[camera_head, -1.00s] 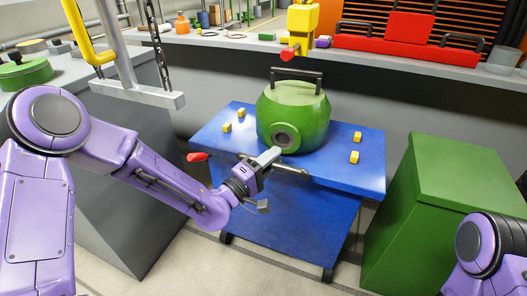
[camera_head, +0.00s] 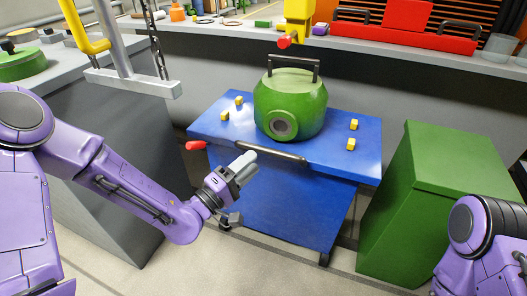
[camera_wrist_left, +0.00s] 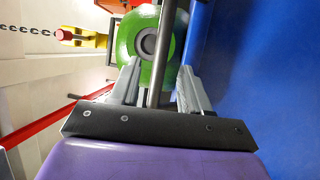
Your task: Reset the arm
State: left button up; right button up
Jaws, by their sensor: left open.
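My left gripper (camera_head: 244,190) is open in front of the blue cart (camera_head: 345,166), near the left part of its dark handle bar (camera_head: 272,151). One pale grey finger overlaps the bar in the head view. In the left wrist view the fingers (camera_wrist_left: 160,88) are apart, and the bar (camera_wrist_left: 168,45) runs between them in the picture. I cannot tell whether they touch it. The purple left arm is bent at the elbow. My right arm shows only in part at the lower right edge, and its gripper is out of view.
A green round case (camera_head: 290,100) with a black top handle stands on the cart, among several small yellow blocks (camera_head: 354,124). A red knob (camera_head: 196,145) sticks out at the cart's left. A green box (camera_head: 455,160) stands right. A grey bench (camera_head: 110,140) stands left.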

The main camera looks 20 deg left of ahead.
pick_arm(q)
jog(key=v, duration=0.3)
dwell(0.4)
